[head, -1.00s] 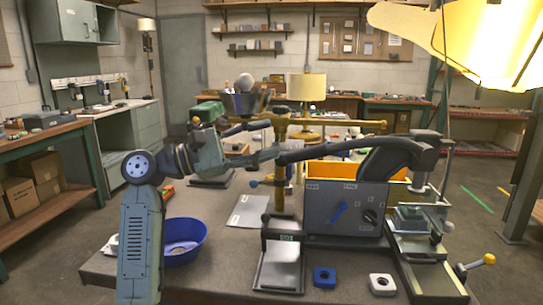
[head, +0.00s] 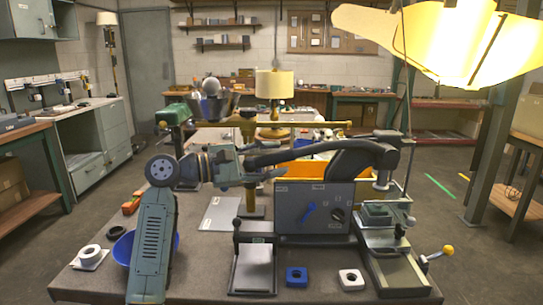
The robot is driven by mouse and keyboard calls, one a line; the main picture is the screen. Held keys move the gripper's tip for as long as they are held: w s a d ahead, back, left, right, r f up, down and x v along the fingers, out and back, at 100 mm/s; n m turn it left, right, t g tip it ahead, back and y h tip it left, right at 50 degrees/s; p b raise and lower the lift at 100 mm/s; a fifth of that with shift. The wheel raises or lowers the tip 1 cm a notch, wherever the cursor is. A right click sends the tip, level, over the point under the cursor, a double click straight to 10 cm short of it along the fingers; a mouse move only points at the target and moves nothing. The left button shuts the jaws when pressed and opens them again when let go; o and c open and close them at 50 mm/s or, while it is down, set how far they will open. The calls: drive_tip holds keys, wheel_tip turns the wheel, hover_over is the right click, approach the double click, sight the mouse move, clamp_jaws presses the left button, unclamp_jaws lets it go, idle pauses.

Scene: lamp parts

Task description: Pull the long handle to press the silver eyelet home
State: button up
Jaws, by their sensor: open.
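The long handle (head: 295,154) is a thick black curved lever. It runs left from the dark head of the press (head: 360,160) and lies roughly level above a grey box. My gripper (head: 252,167) is open at the handle's left end, its dark fingers beside or around the tip; I cannot tell whether they touch it.
In front lie a blue square piece (head: 296,277) and a white one (head: 351,279). A yellow-knobbed lever (head: 447,250) juts out right.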

clamp_jaws()
idle(0.6)
idle(0.5)
